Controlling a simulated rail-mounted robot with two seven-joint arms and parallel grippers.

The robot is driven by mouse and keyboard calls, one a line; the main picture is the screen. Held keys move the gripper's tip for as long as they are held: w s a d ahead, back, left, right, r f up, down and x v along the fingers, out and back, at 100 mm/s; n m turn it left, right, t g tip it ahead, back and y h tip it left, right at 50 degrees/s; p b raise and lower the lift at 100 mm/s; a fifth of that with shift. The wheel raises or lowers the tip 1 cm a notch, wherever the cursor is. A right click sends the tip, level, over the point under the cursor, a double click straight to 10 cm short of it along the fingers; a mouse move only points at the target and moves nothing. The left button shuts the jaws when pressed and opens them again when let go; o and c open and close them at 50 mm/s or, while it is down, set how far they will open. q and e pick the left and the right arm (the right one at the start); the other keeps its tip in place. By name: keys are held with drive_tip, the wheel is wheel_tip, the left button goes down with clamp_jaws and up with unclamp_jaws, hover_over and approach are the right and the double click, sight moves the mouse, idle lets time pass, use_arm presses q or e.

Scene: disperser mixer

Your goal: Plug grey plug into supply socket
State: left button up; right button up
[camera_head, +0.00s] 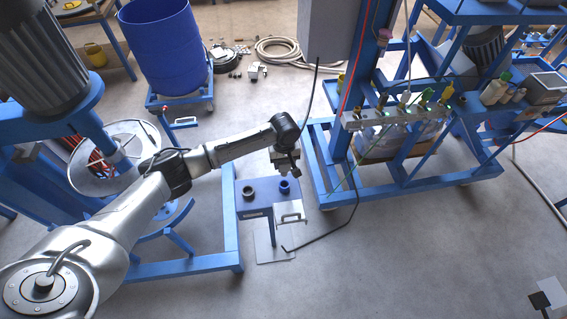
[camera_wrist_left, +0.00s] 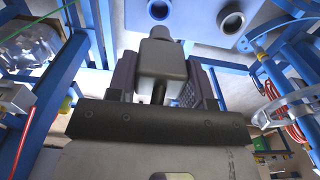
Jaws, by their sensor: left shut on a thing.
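My left gripper (camera_head: 286,165) is above the back edge of a blue box with two round sockets, its fingers pointing down. In the left wrist view my left gripper (camera_wrist_left: 160,85) is shut on the grey plug (camera_wrist_left: 163,62), a blocky grey body with a narrower round front. The box top has a dark grey socket (camera_head: 249,191) on the left and a blue-rimmed socket (camera_head: 284,187) on the right. In the left wrist view two sockets show beyond the plug, which appears apart from them. The plug is hard to make out in the head view. My right gripper is out of view.
The blue socket box (camera_head: 256,212) has a metal handle plate on its front right. A black cable (camera_head: 343,222) runs across the floor to its right.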

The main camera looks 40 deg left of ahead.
sight(284, 171)
use_arm(q)
drive_tip(key=shift+r+p, duration=0.15)
drive_tip(key=shift+p, duration=0.55)
drive_tip(key=shift+f+b, duration=0.3)
drive_tip(key=shift+f, duration=0.5)
drive_tip(key=shift+f+b, duration=0.3)
drive_tip(key=shift+f, duration=0.55)
drive_tip(key=shift+f+b, duration=0.55)
drive_tip(key=shift+f, duration=0.8)
drive_tip(key=shift+p, duration=0.55)
